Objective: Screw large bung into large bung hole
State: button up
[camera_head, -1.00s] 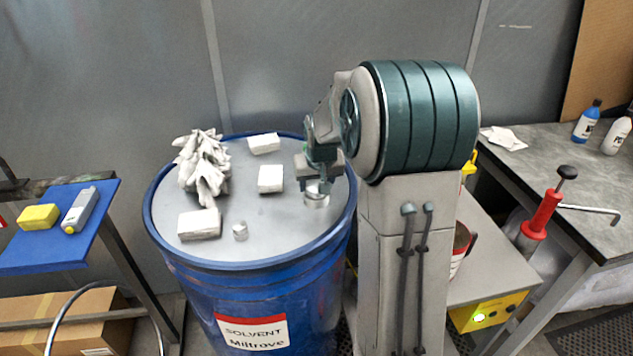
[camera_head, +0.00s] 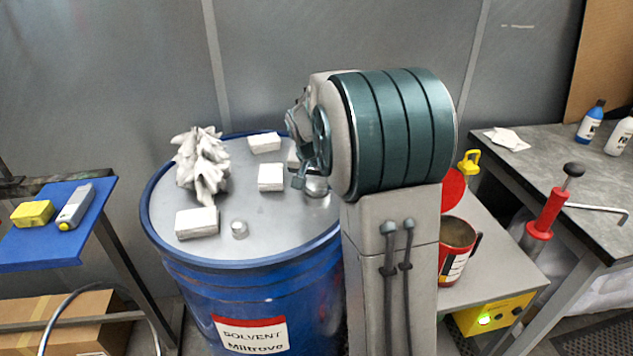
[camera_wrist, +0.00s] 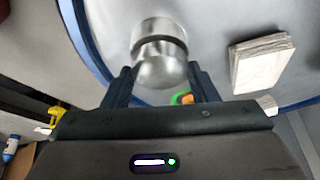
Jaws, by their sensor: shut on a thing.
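The large bung (camera_wrist: 160,68), a shiny round metal plug, is between the two dark fingers of my gripper (camera_wrist: 163,78) in the wrist view. The gripper is shut on it. A second metal rim, probably the large bung hole (camera_wrist: 158,30), shows just beyond it and in line with it. I cannot tell how far the bung sits in the hole. In the head view, a metal piece (camera_head: 317,187) shows at the right of the blue drum's lid, partly hidden by my arm. The smaller metal bung (camera_head: 239,230) stands near the lid's front.
The grey drum lid (camera_head: 285,215) carries several white blocks, including one at the front left (camera_head: 196,222), and a crumpled white rag (camera_head: 203,165). A red can (camera_head: 457,250) stands on a side bench. A blue shelf (camera_head: 45,250) is at the left.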

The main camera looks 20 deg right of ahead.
jog(key=shift+f+m+b, duration=0.1)
jog(key=shift+m+b, duration=0.2)
jog(key=m+g+h+b, duration=0.1)
jog(key=m, duration=0.1)
jog(key=shift+w+a+m, duration=0.1)
jog(key=shift+m, duration=0.8)
jog(key=shift+m+g+h, duration=0.3)
jog(key=shift+m+g, duration=0.1)
jog(key=shift+m, duration=0.4)
jog(key=m+g, duration=0.1)
jog(key=m, duration=0.2)
jog(key=shift+w, duration=0.1)
